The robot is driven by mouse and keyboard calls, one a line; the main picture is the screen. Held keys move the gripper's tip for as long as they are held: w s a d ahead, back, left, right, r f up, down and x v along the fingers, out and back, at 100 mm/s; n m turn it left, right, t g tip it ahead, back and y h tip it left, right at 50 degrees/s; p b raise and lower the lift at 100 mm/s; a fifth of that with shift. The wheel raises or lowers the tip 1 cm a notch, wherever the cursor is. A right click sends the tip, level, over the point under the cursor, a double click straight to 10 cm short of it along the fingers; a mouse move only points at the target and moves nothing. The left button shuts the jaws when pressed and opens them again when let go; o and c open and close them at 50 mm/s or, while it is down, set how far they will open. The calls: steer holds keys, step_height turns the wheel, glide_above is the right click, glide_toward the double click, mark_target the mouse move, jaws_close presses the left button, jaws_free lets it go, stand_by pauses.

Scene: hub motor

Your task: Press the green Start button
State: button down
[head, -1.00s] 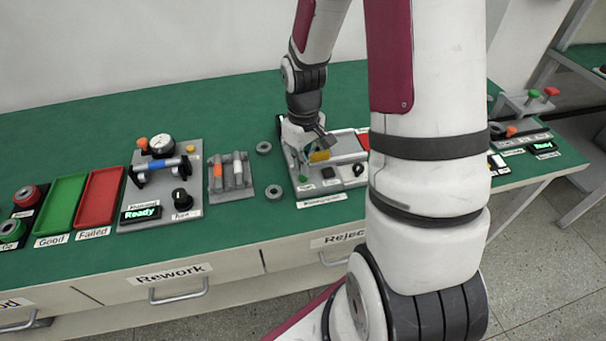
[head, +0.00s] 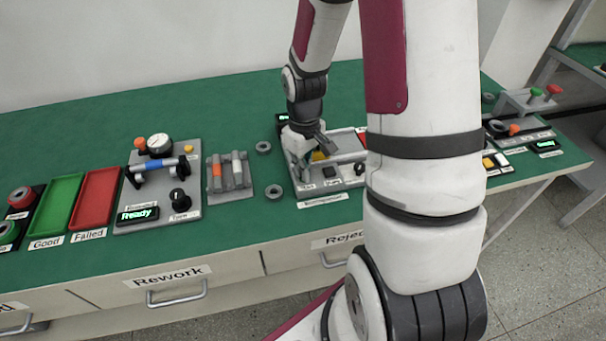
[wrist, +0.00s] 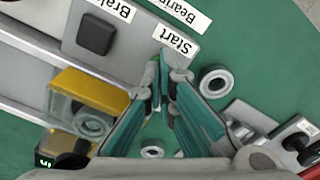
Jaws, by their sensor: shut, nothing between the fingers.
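The Start label (wrist: 175,39) lies on the grey station panel just beyond my fingertips in the wrist view. My gripper (wrist: 166,68) is shut and empty, its fingertips pointing down at the panel beside that label. In the head view my gripper (head: 304,160) is low over the front left part of the station panel (head: 318,188).
A black button (wrist: 96,35) with a brake label is left of the Start label. A yellow-topped part (wrist: 92,90) stands close to my fingers. A grey ring (wrist: 215,81) lies on the green bench. The red tray (head: 96,197) and green tray (head: 58,204) are far left.

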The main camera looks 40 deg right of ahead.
steer(key=shift+r, duration=0.1)
step_height(320, 180, up, 14)
steer(key=p, duration=0.9)
stand_by(0.3)
stand_by(0.3)
